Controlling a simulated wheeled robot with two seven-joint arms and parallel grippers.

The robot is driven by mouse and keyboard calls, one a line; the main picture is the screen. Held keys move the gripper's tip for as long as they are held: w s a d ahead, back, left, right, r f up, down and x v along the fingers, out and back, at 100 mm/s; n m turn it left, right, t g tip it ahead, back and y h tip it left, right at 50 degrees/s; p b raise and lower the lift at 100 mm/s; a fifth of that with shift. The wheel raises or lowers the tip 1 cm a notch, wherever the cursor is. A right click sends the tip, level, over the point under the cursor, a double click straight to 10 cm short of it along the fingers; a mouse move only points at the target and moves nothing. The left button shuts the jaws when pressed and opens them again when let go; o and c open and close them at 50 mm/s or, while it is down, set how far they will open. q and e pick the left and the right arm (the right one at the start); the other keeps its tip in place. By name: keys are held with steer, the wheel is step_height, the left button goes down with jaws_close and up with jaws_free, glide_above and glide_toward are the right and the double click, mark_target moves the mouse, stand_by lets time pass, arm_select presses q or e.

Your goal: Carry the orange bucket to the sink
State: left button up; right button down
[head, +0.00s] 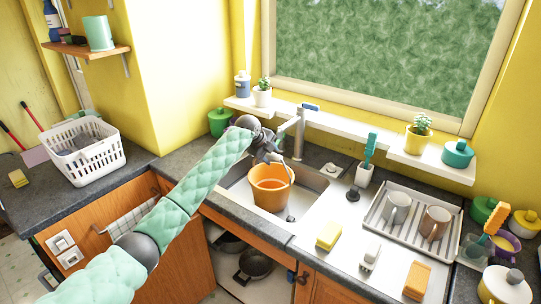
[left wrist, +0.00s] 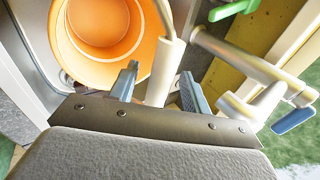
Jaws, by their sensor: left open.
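The orange bucket (head: 270,190) is upright inside the sink basin (head: 236,193). In the left wrist view the bucket (left wrist: 62,38) is at the upper left, and I look down into its empty inside. Its pale handle grip (left wrist: 164,72) reaches between the fingers of my left gripper (left wrist: 159,71). The fingers are open, with gaps showing beside the grip. In the head view my left gripper (head: 271,153) is just above the bucket's back rim, partly hidden by its own wrist. My right gripper is not in view.
The faucet (head: 299,132) stands close behind the gripper. To the right are a yellow sponge (head: 328,235), a brush in a holder (head: 366,168) and a drying rack with mugs (head: 408,222). A white basket (head: 85,157) stands on the left counter.

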arm_select(q)
steer(key=p+v, duration=0.4)
steer(key=v, duration=0.3)
steer(key=shift+r+p, duration=0.3)
steer(key=shift+p, duration=0.05)
stand_by(1.4)
steer(key=shift+s+a+r, duration=0.1)
steer(key=shift+s+a, duration=0.05)
steer(key=shift+a, duration=0.05)
steer(key=b+v, duration=0.3)
steer(key=v, duration=0.4)
steer(key=shift+r+b, duration=0.25)
steer(key=shift+b, duration=0.15)
